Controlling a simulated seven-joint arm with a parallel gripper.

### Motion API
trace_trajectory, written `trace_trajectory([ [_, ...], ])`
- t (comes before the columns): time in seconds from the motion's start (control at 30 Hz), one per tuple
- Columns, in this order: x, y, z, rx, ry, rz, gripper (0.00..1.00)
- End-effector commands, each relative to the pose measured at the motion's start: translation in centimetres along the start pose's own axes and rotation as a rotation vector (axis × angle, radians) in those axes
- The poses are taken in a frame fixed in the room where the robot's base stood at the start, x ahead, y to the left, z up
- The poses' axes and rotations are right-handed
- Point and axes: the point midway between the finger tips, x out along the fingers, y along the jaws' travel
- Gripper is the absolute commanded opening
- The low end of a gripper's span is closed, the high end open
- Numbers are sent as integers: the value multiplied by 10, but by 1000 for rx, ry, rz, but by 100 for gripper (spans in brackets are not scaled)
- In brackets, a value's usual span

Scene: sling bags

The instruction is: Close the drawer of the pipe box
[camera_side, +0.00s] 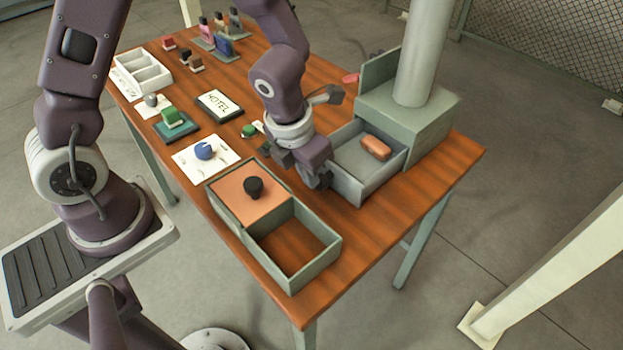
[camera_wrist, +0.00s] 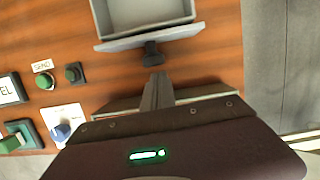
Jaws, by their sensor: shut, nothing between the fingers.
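The pipe box (camera_side: 430,132) is a grey-green box at the right end of the table with a thick pipe (camera_side: 418,50) rising from its top. Its drawer (camera_side: 392,182) is pulled out toward my arm and holds an orange-brown block (camera_side: 375,147). In the wrist view the drawer front (camera_wrist: 120,43) has a dark knob (camera_wrist: 152,55). My gripper (camera_side: 318,182) is shut and empty, just in front of the drawer front. In the wrist view its fingertips (camera_wrist: 157,76) point at the knob with little or no gap; I cannot tell whether they touch.
A two-part box with a salmon lid (camera_side: 235,205) and black knob (camera_side: 253,187) stands in front of my gripper. A HOTEL sign (camera_side: 219,104), a green button (camera_side: 249,130) and a blue-knobbed white plate (camera_side: 188,163) lie left. The table's right edge is near the pipe box.

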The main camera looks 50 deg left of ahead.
Motion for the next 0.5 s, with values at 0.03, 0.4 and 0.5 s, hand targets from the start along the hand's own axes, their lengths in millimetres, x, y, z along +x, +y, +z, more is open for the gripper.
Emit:
trace_trajectory([
  [0.03,7,-1,0,2,2,0,0],
  [0.4,23,0,0,-3,-1,0,0],
  [0.5,23,0,0,-3,-1,0,0],
])
